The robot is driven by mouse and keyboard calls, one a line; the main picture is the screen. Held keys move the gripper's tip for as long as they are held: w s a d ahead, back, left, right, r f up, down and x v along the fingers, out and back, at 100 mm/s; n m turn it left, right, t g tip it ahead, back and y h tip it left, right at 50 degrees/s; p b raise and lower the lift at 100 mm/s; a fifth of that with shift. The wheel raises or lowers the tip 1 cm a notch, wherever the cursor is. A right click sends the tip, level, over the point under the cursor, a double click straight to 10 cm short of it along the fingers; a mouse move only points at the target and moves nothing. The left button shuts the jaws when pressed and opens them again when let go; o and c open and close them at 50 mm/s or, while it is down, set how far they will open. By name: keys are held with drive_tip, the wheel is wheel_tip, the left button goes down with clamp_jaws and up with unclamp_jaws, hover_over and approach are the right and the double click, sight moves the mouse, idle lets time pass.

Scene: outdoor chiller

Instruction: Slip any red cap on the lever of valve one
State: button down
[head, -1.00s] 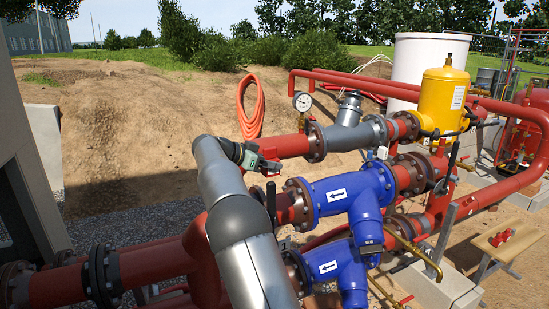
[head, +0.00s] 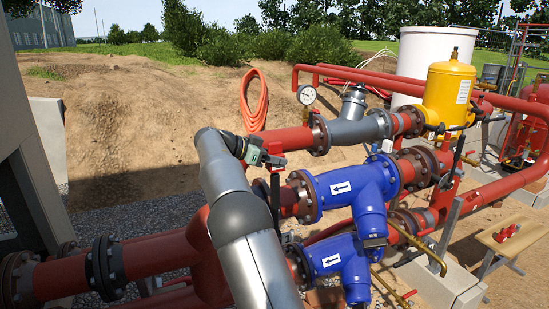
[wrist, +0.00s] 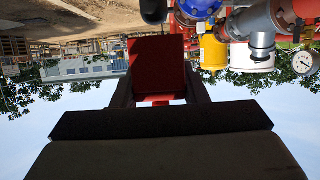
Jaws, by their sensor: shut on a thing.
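My gripper (head: 268,157) is shut on a red cap (wrist: 157,62), which fills the space between the dark fingers in the wrist view. In the head view the gripper is in front of the upper red pipe, and only a little red shows at its tip. A dark upright lever (head: 276,200) stands just below the gripper, beside the blue fitting's left flange. I cannot tell whether cap and lever touch, or which lever belongs to valve one. Another dark lever (head: 457,158) is at the right. More red caps (head: 505,234) lie on a wooden bench.
Red pipes with blue fittings (head: 350,190), a pressure gauge (head: 306,95) and a yellow vessel (head: 447,90) crowd the middle and right. The wooden bench (head: 518,246) is at the right edge. Open sandy ground (head: 130,120) lies behind the pipes.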

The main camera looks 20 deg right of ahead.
sight(274, 173)
drive_tip(key=shift+f, duration=0.1)
drive_tip(key=shift+f+b, duration=1.55)
drive_tip(key=shift+b, duration=0.2)
drive_tip(key=shift+f, duration=0.15)
drive_tip(key=shift+f+b, duration=1.1)
drive_tip(key=shift+b, duration=0.05)
drive_tip(key=shift+c, duration=1.4)
unclamp_jaws()
drive_tip(key=shift+a+r, duration=0.1)
drive_tip(key=shift+p+v, duration=0.65)
drive_tip(key=shift+v, duration=1.75)
